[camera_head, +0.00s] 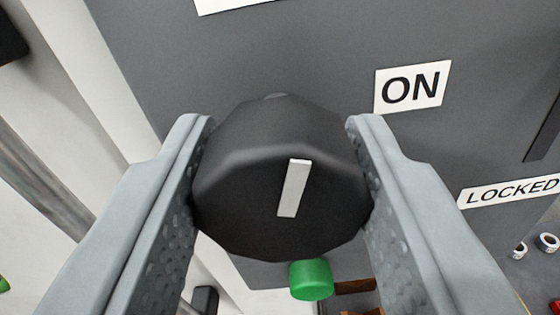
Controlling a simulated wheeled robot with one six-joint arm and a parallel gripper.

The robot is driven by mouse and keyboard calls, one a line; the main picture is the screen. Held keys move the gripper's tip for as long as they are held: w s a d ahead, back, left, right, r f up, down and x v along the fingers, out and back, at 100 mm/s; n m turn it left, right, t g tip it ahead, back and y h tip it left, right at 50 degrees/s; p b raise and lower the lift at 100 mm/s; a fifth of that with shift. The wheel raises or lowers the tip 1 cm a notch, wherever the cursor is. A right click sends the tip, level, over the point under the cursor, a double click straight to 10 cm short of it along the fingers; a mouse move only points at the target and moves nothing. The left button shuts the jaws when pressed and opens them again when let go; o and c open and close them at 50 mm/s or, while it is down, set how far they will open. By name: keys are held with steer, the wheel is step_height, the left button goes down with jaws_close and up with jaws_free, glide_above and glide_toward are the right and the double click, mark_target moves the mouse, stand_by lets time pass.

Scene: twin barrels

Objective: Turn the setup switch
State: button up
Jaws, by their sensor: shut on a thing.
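The setup switch (245,190) is a black faceted knob with a white pointer mark (293,188). It fills the middle of the head camera view and stands out from a dark grey panel. The mark is near upright, with its top leaning slightly right, towards the "ON" label (411,88). My gripper (281,165) is shut on the knob, with one grey finger against its left side and one against its right. The knob hides the panel right behind it.
A "LOCKED" label (510,190) is at the right, below a dark slot or bar (546,132). A green button (311,280) shows below the knob. A white label edge (225,4) is at the top. Pale surfaces and a grey pipe (40,180) lie left of the panel.

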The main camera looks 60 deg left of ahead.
steer(key=m, duration=1.3)
steer(key=shift+w+m, duration=0.1)
steer(key=shift+m, duration=0.3)
steer(key=shift+f, duration=0.1)
steer(key=o, duration=1)
steer(key=shift+c, duration=0.2)
steer(key=shift+d, duration=0.1)
steer(key=v, duration=1.7)
steer(key=shift+d, duration=0.25)
